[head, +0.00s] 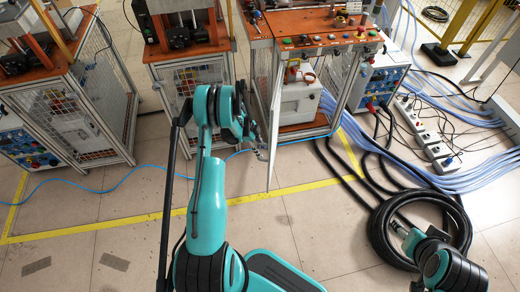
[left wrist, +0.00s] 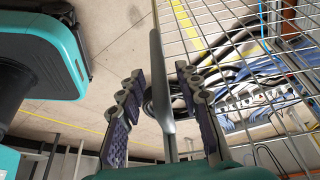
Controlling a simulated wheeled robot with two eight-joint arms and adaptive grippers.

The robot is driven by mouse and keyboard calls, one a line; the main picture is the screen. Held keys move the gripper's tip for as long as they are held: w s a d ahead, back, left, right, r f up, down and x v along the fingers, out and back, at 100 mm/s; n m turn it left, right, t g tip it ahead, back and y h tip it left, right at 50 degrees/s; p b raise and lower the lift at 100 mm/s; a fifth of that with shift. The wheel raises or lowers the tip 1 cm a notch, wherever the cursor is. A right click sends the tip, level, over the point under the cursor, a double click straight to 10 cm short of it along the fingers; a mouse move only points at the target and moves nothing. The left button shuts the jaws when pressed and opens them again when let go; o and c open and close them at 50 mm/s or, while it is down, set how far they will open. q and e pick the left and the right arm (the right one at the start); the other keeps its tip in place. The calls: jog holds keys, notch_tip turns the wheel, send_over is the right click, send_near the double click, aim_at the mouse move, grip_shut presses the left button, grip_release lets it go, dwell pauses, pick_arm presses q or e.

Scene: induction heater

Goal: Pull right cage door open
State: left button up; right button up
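The right cage door (head: 274,125) stands swung out from the front of the right workstation, seen nearly edge-on in the head view. The opening beside it shows a white unit (head: 298,103) inside. My left gripper (head: 262,150) is at the door's left side, low near its free edge.
A second caged workstation (head: 195,75) stands to the left, and another (head: 75,110) further left. A coiled black hose (head: 382,235), blue cables (head: 465,180) and a power strip (head: 430,140) lie on the floor at right. Yellow tape (head: 100,225) marks open floor in front.

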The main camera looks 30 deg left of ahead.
pick_arm(q)
jog(key=v, duration=1.1)
jog(key=shift+a+r, duration=0.25)
jog(key=shift+s, duration=0.1)
